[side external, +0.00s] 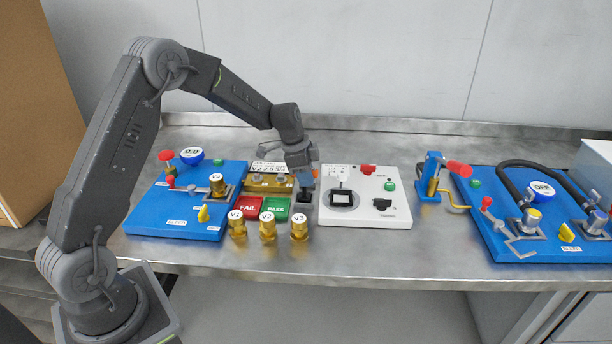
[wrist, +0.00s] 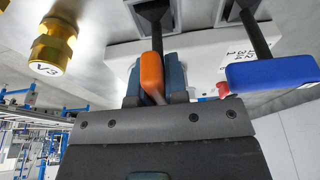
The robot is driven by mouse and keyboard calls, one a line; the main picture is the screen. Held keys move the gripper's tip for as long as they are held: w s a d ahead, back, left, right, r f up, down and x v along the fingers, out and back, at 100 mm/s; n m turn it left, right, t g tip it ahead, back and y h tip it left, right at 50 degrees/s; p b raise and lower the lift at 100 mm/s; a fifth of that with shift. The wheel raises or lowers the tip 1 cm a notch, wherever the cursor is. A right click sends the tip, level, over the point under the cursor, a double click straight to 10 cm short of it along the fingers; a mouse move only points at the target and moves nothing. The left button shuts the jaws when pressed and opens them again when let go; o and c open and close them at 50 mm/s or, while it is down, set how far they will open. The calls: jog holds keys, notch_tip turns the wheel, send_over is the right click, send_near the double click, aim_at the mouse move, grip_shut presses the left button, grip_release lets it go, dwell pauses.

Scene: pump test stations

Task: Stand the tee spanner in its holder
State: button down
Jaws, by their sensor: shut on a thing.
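My gripper (side external: 303,178) is above the bench, left of the white panel, and points down. In the wrist view my gripper (wrist: 153,90) is shut on the orange handle (wrist: 152,72) of the tee spanner. Its dark shaft (wrist: 152,28) runs from the handle toward a grey square fitting (wrist: 122,28) at the picture's top edge. In the side view a bit of the orange handle (side external: 316,172) shows beside the fingers, and a small black block (side external: 304,197) is below them. I cannot tell whether the shaft's end is in a holder. A blue handle on a dark shaft (wrist: 270,72) is at right.
Brass fittings (side external: 267,228) stand at the bench front, near the red FAIL (side external: 247,207) and green PASS (side external: 276,208) pads. The white panel (side external: 360,212) is close on the right. Blue stations (side external: 150,222) lie left and far right. A blue stand (side external: 428,180) has a red handle.

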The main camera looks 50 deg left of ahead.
dwell(0.4)
jog(key=c, duration=0.6)
grip_release()
jog(key=shift+r, duration=4)
